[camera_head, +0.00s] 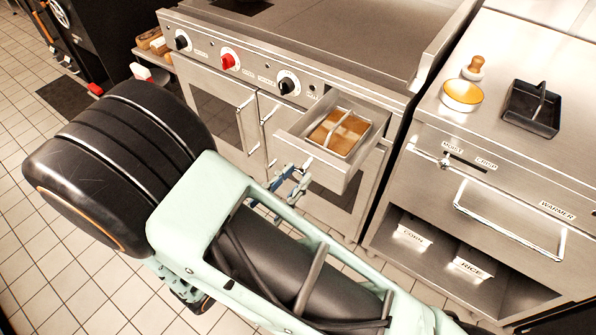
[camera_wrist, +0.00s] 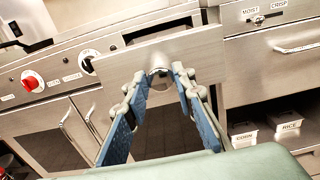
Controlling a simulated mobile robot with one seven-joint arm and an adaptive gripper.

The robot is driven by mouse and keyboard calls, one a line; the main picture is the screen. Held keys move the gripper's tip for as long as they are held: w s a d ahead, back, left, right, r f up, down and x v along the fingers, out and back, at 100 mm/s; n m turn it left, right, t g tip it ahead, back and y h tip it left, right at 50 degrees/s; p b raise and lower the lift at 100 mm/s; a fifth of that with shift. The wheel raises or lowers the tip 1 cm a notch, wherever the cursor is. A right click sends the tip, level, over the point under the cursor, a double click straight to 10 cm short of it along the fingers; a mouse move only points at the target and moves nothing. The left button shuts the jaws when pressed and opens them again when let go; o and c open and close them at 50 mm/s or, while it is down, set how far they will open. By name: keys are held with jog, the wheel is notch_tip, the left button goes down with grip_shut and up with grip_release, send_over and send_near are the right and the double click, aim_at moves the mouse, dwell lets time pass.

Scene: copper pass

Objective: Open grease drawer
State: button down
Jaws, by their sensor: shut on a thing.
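The grease drawer (camera_head: 325,172) is a steel box pulled out from under the griddle's control panel. In the head view its top is open, showing a metal pan (camera_head: 339,133) with brown contents and a bar across it. In the wrist view the drawer's plain front (camera_wrist: 200,56) spans the upper middle, with a small round knob (camera_wrist: 160,73) at its lower edge. My gripper (camera_head: 298,172) is at the drawer front. In the wrist view my gripper (camera_wrist: 158,84) has its blue-padded fingers on both sides of the knob, shut on it. The finger contact is partly hidden.
The griddle (camera_head: 330,40) has knobs (camera_head: 228,61) and cabinet doors with handles. Tiled floor (camera_head: 60,270) is free at left.

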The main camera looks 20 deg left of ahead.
jog(key=c, duration=1.6)
grip_release()
jog(key=shift+s, duration=0.1)
jog(key=v, duration=1.2)
jog(key=shift+r, duration=0.1)
